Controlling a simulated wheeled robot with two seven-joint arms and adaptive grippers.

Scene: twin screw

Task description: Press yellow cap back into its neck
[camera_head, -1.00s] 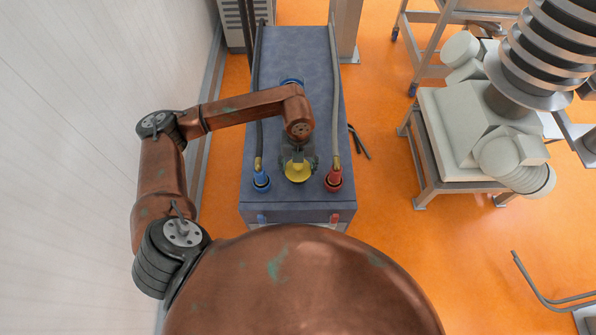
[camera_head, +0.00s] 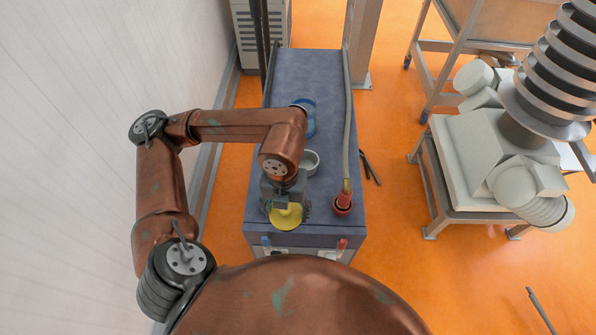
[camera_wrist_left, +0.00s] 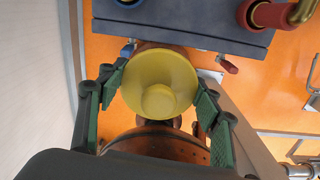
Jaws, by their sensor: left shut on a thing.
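The yellow cap (camera_head: 286,217) is a wide, round disc with a smaller round knob. My left gripper (camera_wrist_left: 158,92) is shut on it, with a green finger at each side in the left wrist view, where the cap also shows (camera_wrist_left: 150,72). In the head view the left gripper (camera_head: 285,203) holds the cap at the front left of the dark blue cabinet top. A pale round neck (camera_head: 309,162), perhaps the cap's, stands behind and right of the cap, partly hidden by my arm. The cap is apart from it. My right gripper is not in view.
A red hose fitting (camera_head: 343,204) stands right of the cap on the blue cabinet (camera_head: 327,85). A blue ring (camera_head: 307,120) lies farther back. The left hose's lower end is hidden by my arm. A white wall (camera_head: 70,130) runs along the left.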

